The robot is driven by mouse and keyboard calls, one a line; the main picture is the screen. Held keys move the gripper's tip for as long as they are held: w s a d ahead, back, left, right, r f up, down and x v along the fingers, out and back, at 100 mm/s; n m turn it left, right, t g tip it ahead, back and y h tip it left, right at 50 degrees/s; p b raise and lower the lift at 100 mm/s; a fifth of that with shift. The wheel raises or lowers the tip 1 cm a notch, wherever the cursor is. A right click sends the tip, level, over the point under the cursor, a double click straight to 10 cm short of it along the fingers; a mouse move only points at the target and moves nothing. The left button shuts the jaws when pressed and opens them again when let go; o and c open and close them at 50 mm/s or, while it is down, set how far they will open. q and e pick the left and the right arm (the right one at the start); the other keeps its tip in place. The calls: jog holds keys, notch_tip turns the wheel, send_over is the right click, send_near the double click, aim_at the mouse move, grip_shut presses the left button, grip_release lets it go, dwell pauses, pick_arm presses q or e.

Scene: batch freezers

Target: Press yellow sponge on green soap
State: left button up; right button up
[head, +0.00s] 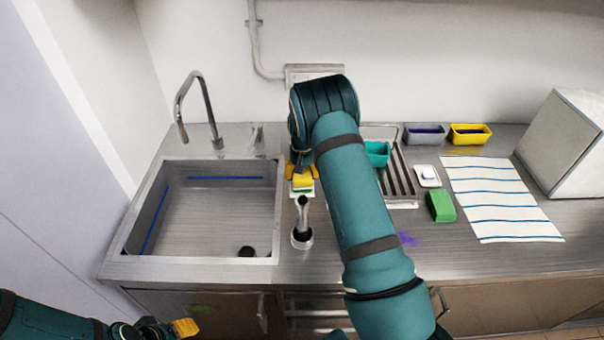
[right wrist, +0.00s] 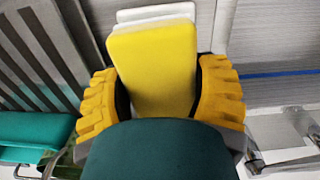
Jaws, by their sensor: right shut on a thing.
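My right gripper (head: 302,176) is shut on a yellow sponge (head: 303,182), between the sink and the drainer. In the right wrist view the sponge (right wrist: 155,65) is between the orange fingers of the gripper (right wrist: 160,100). A small white piece with a thin green strip, perhaps the green soap (head: 302,190), shows just below the sponge in the head view. In the right wrist view a white edge (right wrist: 155,12) shows past the sponge. I cannot tell whether they touch. My left gripper (head: 182,328) is low at the left, its opening unclear.
The sink (head: 215,220) and tap (head: 190,105) are at left. A plunger-like thing (head: 302,225) stands just in front of the right gripper. At right are a teal tub (head: 377,152), a white dish (head: 427,182), a green block (head: 440,206), grey and yellow tubs and a striped cloth (head: 500,200).

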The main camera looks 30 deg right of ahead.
jog(key=shift+f+b, duration=0.55)
jog(key=shift+f, duration=0.05)
dwell(1.6)
jog(key=shift+r, duration=0.1)
jog(key=shift+r+p, duration=1.3)
jog(key=shift+r, duration=1)
jog(key=shift+r+p, duration=0.4)
jog(key=shift+r, duration=0.8)
